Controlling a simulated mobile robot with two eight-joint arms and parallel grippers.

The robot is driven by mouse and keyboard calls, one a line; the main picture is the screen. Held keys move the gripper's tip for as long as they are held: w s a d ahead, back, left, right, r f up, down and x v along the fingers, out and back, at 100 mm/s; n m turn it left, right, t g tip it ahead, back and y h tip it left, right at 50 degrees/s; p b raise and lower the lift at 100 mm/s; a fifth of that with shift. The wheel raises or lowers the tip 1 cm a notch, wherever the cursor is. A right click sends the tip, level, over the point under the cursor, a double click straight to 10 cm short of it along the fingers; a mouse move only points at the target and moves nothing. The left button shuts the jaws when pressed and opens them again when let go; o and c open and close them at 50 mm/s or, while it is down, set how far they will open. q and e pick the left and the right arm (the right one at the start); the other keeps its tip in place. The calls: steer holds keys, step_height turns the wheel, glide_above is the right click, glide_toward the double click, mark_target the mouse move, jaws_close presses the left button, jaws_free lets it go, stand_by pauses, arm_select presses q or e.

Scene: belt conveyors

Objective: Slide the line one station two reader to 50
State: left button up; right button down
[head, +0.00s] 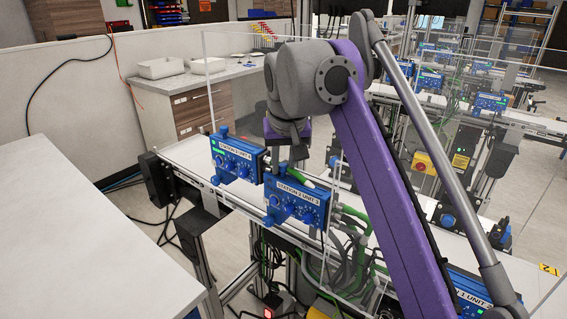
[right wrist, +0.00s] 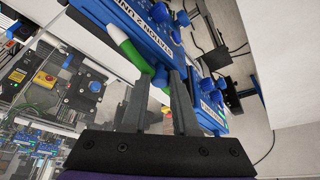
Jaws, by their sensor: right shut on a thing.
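A blue reader box (head: 297,203) with a white label that seems to begin "STATION 2" is mounted at the near conveyor's edge. Its front has round blue knobs. It also shows upside down in the right wrist view (right wrist: 120,18). My right gripper (head: 288,160) reaches down behind its top left corner. In the right wrist view my right gripper (right wrist: 162,88) has its two grey fingers closed around a small blue knob (right wrist: 160,76) beside the box. A green cable plug sits next to the fingers. The slider's reading cannot be made out. My left gripper is not in view.
A second blue box (head: 236,158) stands close to the left on the same conveyor (head: 188,152). Clear panels and green cables (head: 350,225) are close to the right. A white table (head: 85,235) fills the lower left. My purple arm hides part of the line.

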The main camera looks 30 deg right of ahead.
mark_target(283, 177)
step_height(283, 177, down, 3)
steer(key=shift+f+b, duration=0.2)
steer(key=shift+b, duration=0.6)
steer(key=shift+s, duration=0.1)
steer(key=c, duration=1)
jaws_free()
steer(key=p+v, duration=0.3)
steer(key=v, duration=0.7)
steer(key=shift+a+r, duration=0.1)
steer(key=shift+r, duration=0.3)
